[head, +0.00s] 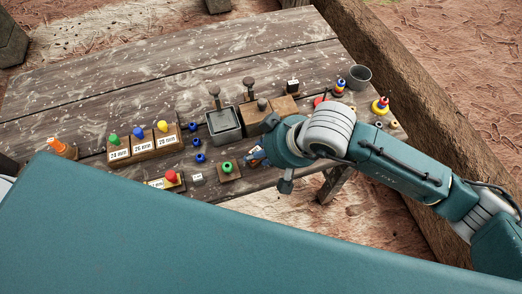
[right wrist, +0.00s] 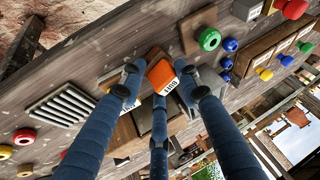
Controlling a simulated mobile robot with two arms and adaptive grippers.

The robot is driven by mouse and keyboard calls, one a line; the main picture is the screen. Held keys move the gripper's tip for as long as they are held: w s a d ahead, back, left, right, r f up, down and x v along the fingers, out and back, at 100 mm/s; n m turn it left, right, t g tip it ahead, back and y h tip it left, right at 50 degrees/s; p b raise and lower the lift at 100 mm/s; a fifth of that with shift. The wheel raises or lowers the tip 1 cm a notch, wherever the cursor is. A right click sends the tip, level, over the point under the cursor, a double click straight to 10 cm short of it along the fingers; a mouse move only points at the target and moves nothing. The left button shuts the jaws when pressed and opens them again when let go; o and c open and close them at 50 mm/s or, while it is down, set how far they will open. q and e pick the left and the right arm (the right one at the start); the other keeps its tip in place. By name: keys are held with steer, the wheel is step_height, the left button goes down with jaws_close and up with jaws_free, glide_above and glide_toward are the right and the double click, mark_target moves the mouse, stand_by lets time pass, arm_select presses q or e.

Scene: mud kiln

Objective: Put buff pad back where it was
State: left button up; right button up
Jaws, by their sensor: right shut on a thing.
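My right gripper (head: 258,158) is low over the front part of the work table. In the right wrist view its dark blue fingers (right wrist: 160,85) are closed around a small orange pad (right wrist: 160,72) with a white label. The label is too small to read, so I cannot confirm that it is the buff pad. The pad seems to be just above the table top; I cannot tell whether it touches. In the head view it is mostly hidden by the gripper. My left gripper is not in view.
A wooden square with a green ring (head: 228,167) lies just left of the gripper. A grey ribbed rack (right wrist: 62,104) shows in the wrist view. Grey metal tub (head: 224,125), wooden blocks (head: 284,106) and labelled blocks with coloured knobs (head: 142,148) stand around. The back of the table is bare.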

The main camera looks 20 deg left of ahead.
steer(key=shift+s+b, duration=0.2)
steer(key=shift+b, duration=0.1)
steer(key=o, duration=1)
steer(key=shift+f, duration=0.1)
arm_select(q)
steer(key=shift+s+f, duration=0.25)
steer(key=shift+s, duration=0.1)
arm_select(e)
steer(key=shift+d+r+p, duration=0.1)
steer(key=shift+r+p, duration=0.35)
arm_select(q)
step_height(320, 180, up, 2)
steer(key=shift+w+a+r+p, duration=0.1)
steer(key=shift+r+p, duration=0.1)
steer(key=shift+p, duration=0.6)
arm_select(e)
steer(key=v, duration=1.1)
steer(key=shift+d+r, duration=0.15)
steer(key=shift+r, duration=0.05)
